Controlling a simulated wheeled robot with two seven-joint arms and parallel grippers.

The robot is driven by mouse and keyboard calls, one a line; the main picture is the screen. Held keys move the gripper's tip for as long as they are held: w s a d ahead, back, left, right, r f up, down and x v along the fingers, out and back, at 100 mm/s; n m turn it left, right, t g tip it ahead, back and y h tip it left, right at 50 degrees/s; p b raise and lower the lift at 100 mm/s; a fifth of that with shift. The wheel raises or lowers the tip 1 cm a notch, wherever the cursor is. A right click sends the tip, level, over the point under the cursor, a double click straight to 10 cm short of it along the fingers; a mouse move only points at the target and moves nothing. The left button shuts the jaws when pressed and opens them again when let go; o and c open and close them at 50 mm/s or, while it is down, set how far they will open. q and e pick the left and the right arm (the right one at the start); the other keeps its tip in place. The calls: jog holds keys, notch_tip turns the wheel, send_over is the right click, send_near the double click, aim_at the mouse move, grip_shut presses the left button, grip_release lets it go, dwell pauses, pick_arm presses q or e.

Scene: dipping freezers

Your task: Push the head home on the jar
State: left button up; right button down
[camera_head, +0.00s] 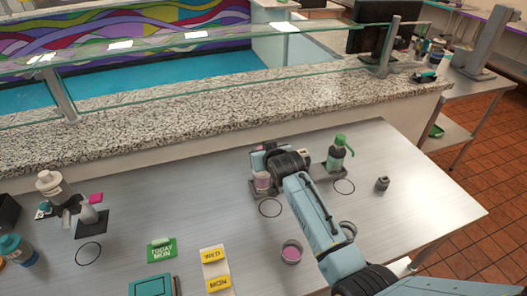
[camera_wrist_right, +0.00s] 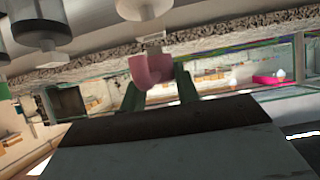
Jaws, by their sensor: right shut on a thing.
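A jar with pink contents (camera_head: 262,184) stands on a dark square mat behind the middle of the steel counter. My right gripper (camera_head: 265,166) is directly over it and hides its top. In the right wrist view a pink U-shaped piece (camera_wrist_right: 151,71), which looks like the head, sits between the green fingertips of my right gripper (camera_wrist_right: 160,90). The gripper is shut on it. Whether the head is seated on the jar cannot be told. My left gripper is not in view.
A green-pump bottle (camera_head: 340,153) stands close right of the gripper, with a small dark cap (camera_head: 382,183) beyond. An open pink cup (camera_head: 292,252) is near my arm. The granite ledge (camera_head: 200,115) bounds the back.

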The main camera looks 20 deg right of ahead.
jog(key=shift+f, duration=0.7)
dwell(0.9)
jog(key=shift+p, duration=0.35)
dwell(1.0)
jog(key=shift+f+b, duration=0.6)
jog(key=shift+f, duration=0.25)
dwell(0.6)
jog(key=shift+r+p, duration=0.35)
jog(key=shift+p, duration=0.2)
dwell(0.6)
jog(key=c, duration=1)
grip_release()
jog(key=shift+o, duration=0.2)
jog(key=shift+r, duration=0.1)
